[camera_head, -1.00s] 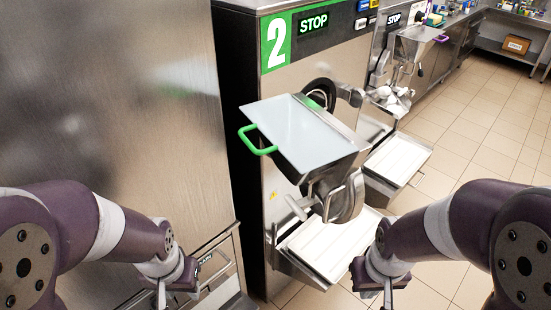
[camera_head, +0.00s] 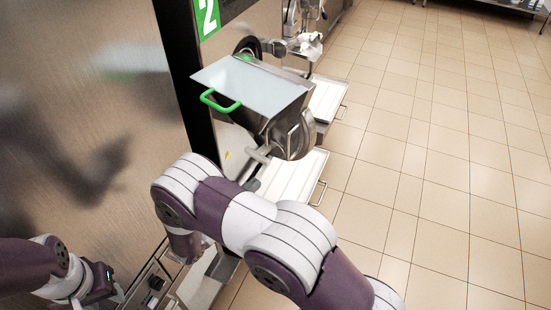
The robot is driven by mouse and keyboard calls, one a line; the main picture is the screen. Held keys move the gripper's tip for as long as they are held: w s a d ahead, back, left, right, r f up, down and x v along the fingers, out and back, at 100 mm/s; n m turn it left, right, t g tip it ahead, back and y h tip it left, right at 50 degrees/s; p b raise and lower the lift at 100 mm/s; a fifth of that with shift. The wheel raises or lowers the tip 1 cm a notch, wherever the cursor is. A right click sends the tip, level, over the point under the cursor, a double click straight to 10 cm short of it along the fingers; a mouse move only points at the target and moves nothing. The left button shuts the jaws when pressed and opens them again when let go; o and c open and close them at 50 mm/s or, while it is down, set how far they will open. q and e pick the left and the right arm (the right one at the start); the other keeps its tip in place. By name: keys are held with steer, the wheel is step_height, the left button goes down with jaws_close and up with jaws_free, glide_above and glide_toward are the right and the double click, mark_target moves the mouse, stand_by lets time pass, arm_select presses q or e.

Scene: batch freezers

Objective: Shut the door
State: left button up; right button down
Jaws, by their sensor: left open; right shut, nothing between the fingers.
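The door of freezer 2 is the steel front unit with a hopper and a round disc (camera_head: 301,137). It stands out from the freezer front, apart from the dark round opening ring (camera_head: 249,46) behind it. Its hopper lid (camera_head: 256,84) is flat and closed, with a green handle (camera_head: 219,102) at its left edge. My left gripper (camera_head: 112,293) is open and empty at the bottom left, well apart from the door. My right arm bends in below the door, with the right gripper (camera_head: 183,246) pointing down. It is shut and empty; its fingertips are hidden.
A large steel wall (camera_head: 90,120) fills the left side. Below the door is a white-topped tray shelf (camera_head: 292,176) with a handle. Another shelf (camera_head: 328,98) stands behind it. The tiled floor (camera_head: 430,160) to the right is clear.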

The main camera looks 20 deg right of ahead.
steer(key=p+x, duration=0.3)
steer(key=x, duration=0.3)
steer(key=p+x, duration=0.3)
steer(key=x, duration=0.4)
steer(key=shift+w, duration=0.25)
steer(key=shift+d, duration=0.1)
